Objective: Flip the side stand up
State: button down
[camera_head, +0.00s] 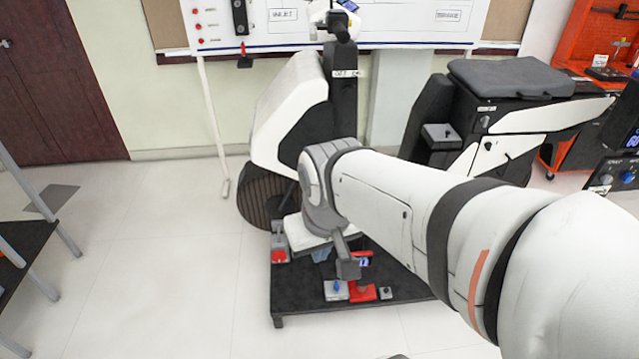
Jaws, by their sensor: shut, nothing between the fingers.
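A white and black scooter-like chassis rig (290,105) stands on a low black platform (300,301) in the middle of the view. Its dark front wheel (262,198) is at the left and its grey seat (512,76) at the right. My arm crosses in front from the lower right and hides the middle and lower part of the rig. My gripper (348,269) is shut and empty, pointing down low over the platform near its front side. I cannot make out the side stand; it may be behind my arm.
On the platform are a red block (362,293), a small grey box with a blue knob (337,289) and a grey and red box (279,245). A whiteboard (400,22) stands behind. A dark table (25,248) is at the left edge. The floor between table and platform is clear.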

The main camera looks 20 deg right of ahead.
aim_at(361, 249)
jog(key=u, duration=0.15)
jog(key=i, duration=0.95)
jog(key=z, duration=0.1)
